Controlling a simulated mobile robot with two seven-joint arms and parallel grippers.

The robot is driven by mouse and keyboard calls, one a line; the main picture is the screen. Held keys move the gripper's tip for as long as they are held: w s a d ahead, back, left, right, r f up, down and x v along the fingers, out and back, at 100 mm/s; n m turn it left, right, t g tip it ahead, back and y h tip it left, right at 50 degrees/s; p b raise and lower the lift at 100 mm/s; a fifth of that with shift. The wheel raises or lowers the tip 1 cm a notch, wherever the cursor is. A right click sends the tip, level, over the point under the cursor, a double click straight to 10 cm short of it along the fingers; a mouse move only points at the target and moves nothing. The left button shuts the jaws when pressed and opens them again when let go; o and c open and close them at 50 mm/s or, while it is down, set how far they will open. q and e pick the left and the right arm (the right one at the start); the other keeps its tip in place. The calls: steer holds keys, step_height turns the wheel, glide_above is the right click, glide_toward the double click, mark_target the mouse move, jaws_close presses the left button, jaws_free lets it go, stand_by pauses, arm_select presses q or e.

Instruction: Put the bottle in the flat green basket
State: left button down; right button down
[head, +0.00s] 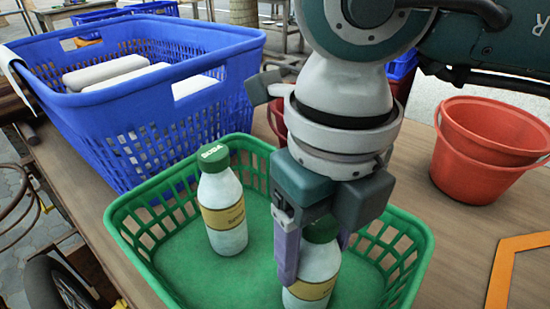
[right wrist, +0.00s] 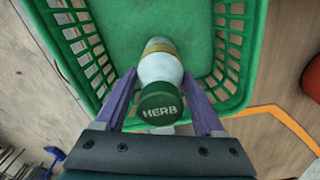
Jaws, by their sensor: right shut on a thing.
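The flat green basket (head: 190,285) stands on the table. A white bottle (head: 226,212) with a green cap and yellow label stands upright inside it, left of centre. My right gripper (head: 310,262) points down over the basket's front right part. It is shut on a second white bottle (head: 322,266), whose green cap shows between the fingers. In the right wrist view this bottle (right wrist: 160,68) has a cap reading HERB, and the green basket floor (right wrist: 130,20) lies around and beyond it. I cannot tell whether its base touches the floor. My left gripper is not in view.
A large blue basket (head: 110,130) holding white items (head: 135,75) stands behind and left of the green one. An orange frame (head: 505,270) lies on the table (head: 450,235) at the right edge.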

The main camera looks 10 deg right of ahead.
jaws_free()
steer(key=shift+f, duration=0.1)
steer(key=shift+r, duration=0.35)
step_height(320, 180, up, 12)
steer(key=shift+f+p, duration=0.15)
steer(key=shift+p, duration=0.7)
